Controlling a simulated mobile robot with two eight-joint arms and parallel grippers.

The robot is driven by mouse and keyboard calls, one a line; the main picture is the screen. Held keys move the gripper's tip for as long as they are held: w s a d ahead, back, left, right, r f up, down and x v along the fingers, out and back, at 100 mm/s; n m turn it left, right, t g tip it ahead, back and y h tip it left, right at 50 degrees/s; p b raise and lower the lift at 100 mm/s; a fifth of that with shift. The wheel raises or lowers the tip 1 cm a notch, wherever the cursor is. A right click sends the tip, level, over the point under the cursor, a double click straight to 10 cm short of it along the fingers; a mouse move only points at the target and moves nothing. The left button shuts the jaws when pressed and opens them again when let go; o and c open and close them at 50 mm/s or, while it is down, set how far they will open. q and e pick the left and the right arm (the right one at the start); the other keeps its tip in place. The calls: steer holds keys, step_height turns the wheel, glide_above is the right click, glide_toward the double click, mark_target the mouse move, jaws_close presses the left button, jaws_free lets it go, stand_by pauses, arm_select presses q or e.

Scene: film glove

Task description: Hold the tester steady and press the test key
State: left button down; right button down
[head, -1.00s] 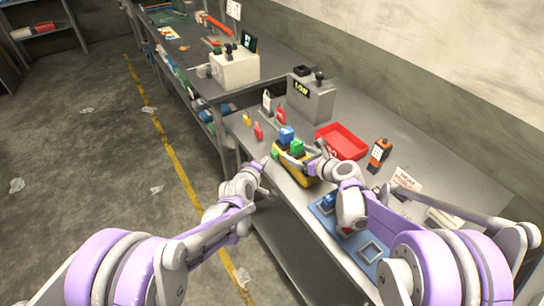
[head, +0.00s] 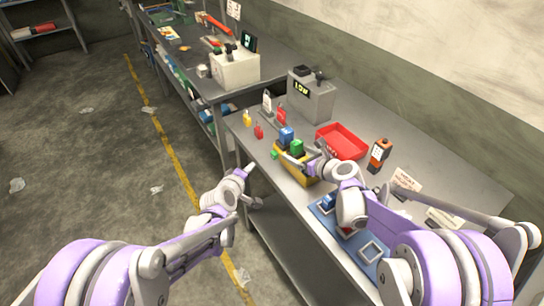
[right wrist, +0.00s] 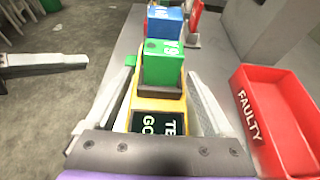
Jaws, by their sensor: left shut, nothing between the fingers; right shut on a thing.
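The tester is a yellow box with a dark screen (right wrist: 158,122), on which I can read only "TE" and "GO". It stands at the table's front edge, and its yellow body also shows in the head view (head: 296,172). My right gripper (right wrist: 163,98) is shut around the tester, one finger on each side. A small green piece, perhaps the test key (head: 275,155), sticks out on its left side. My left gripper (head: 247,172) is shut and empty, left of the tester and apart from it, beyond the table edge.
A red tray (head: 341,142) marked FAULTY lies right of the tester. An orange and black meter (head: 379,154) stands farther right. A grey box with a display (head: 312,96), red and yellow tags are behind. A blue mat (head: 368,262) lies near my right arm. Left of the table is open floor.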

stand_by(0.3)
jaws_free()
